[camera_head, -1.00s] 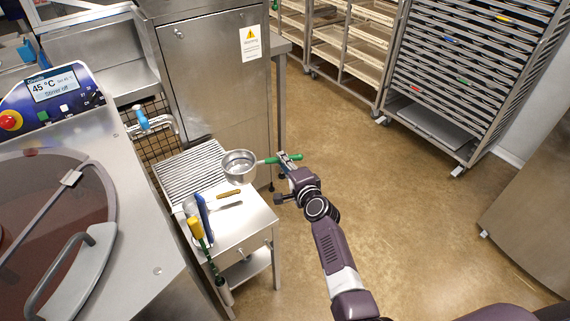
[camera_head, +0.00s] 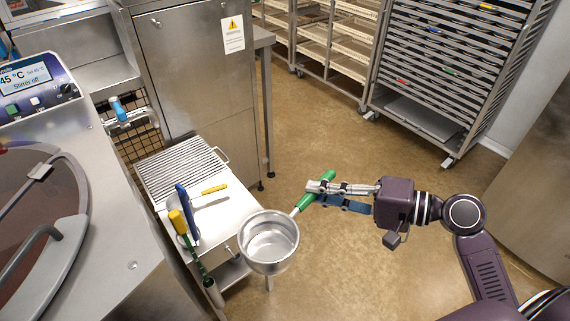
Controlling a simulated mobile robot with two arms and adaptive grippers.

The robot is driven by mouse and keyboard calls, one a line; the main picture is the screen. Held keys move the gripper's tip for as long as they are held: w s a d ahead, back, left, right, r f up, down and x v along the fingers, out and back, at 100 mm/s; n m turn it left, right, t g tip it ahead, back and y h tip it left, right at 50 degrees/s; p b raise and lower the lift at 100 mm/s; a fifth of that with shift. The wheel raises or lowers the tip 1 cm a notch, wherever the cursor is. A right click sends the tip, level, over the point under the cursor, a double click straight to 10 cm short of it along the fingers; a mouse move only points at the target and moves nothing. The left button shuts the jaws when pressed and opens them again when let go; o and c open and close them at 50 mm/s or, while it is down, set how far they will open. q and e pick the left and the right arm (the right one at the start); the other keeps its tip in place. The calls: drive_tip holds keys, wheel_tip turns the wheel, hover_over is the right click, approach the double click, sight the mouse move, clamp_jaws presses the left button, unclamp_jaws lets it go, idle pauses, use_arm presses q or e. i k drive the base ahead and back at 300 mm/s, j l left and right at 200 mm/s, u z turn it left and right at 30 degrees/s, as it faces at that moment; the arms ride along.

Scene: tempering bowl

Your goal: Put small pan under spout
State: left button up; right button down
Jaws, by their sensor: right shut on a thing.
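The small pan (camera_head: 268,243) is a round steel pan with a green handle. It is in the air in front of the small steel side table's right front corner. My right gripper (camera_head: 322,192) is shut on the green handle, and the arm comes in from the right. The spout (camera_head: 128,118) appears to be the steel pipe with a blue handle at the left, on the machine's side above the wire grid. The pan is well to the right of it and nearer to me. My left gripper is not in view.
The side table (camera_head: 212,219) bears a ribbed rack (camera_head: 180,168), a yellow-handled spatula (camera_head: 214,190) and a container of upright tools with blue and yellow handles. The tempering machine (camera_head: 110,220) with its bowl stands at the left. The floor (camera_head: 310,130) behind the pan is clear.

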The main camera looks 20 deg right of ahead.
sight(191, 162)
drive_tip(key=i+l, duration=0.55)
drive_tip(key=l, duration=0.25)
drive_tip(key=i+l, duration=0.3)
drive_tip(key=l, duration=0.15)
drive_tip(key=i+l+u, duration=0.1)
drive_tip(key=u, duration=1.35)
drive_tip(key=i+l+u, duration=0.1)
drive_tip(key=i, duration=0.4)
drive_tip(key=l, duration=0.1)
